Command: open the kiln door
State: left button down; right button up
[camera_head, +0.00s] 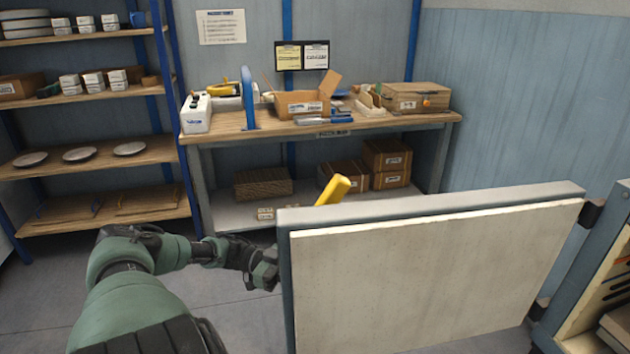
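The kiln door (430,275) stands swung wide out from the kiln (575,300), its pale inner lining facing me. Dark hinges (592,213) join its right edge to the kiln body, and part of the kiln's inside shows at the far right. A yellow handle (333,190) sticks up behind the door's top edge near its free left end; its lower part is hidden. My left gripper (266,271) is at the door's free left edge, its tip partly hidden by the door. I cannot tell whether it touches the door or how its fingers stand. My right gripper is out of view.
A workbench (345,125) with boxes and tools stands against the back wall behind the door. A shelf rack (95,155) with plates and stacked ware is at the left. Grey floor is clear between my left arm and the rack.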

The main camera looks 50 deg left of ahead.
pick_arm(q)
jog(key=shift+w+a+f, duration=0.1)
jog(key=shift+w+a, duration=0.05)
jog(key=c, duration=1.6)
grip_release()
jog(key=shift+c, duration=0.2)
jog(key=o, duration=0.3)
jog(key=shift+w, duration=0.1)
jog(key=shift+o, duration=0.2)
jog(key=shift+w, duration=0.1)
